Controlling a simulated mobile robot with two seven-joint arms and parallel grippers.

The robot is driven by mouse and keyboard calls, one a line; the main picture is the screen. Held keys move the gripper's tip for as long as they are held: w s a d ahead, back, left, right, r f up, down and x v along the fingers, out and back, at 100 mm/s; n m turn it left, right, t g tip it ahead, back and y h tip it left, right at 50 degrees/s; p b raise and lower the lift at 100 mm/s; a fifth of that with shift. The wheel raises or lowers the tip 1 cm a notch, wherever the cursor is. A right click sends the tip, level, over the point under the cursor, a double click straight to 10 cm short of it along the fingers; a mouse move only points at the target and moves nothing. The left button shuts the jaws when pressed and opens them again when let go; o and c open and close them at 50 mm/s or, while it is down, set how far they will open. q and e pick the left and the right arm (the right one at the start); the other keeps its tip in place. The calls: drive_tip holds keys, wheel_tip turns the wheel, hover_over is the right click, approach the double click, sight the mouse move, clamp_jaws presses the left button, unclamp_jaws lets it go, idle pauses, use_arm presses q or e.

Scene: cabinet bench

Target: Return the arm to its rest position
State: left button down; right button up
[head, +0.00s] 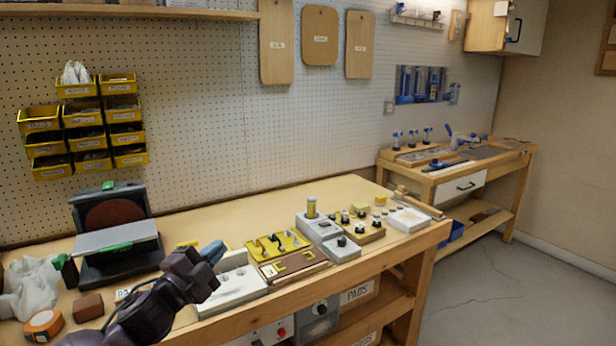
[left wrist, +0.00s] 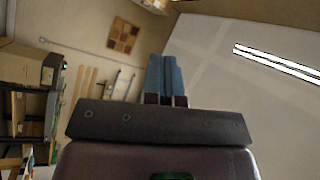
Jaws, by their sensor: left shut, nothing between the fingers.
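My left arm comes in at the lower left of the head view and reaches over the front of the bench. Its gripper (head: 213,252) has blue fingers that are together with nothing between them. The left gripper also shows in the left wrist view (left wrist: 165,78), fingers side by side, against the ceiling and far wall. It is above the bench top, close to a white tray (head: 240,286). My right gripper is in neither view.
The wooden bench (head: 185,222) carries a black disc sander (head: 115,225), an orange tape roll (head: 43,324), a brown block (head: 88,306), a yellow-topped board (head: 278,245) and grey boxes (head: 318,228). Yellow bins (head: 84,118) hang on the pegboard. Bare bench lies behind the boards.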

use_arm(q)
drive_tip(key=s+a+f+n+g+y, duration=0.2)
drive_tip(key=s+f+n, duration=0.4)
drive_tip(key=s+f, duration=0.4)
drive_tip(key=s+a+f+n+g+y+p, duration=0.1)
drive_tip(key=s+a+f+n+y, duration=0.3)
drive_tip(key=s+f, duration=0.6)
drive_tip(key=s+a+f+n+g+y+p, duration=0.1)
drive_tip(key=s+a+f+n+g+y, duration=0.2)
drive_tip(key=s+f+n, duration=0.4)
drive_tip(key=s+f, duration=0.3)
drive_tip(key=s, duration=0.6)
drive_tip(key=shift+f+n+g+y, duration=0.3)
drive_tip(key=shift+f+g+y, duration=0.1)
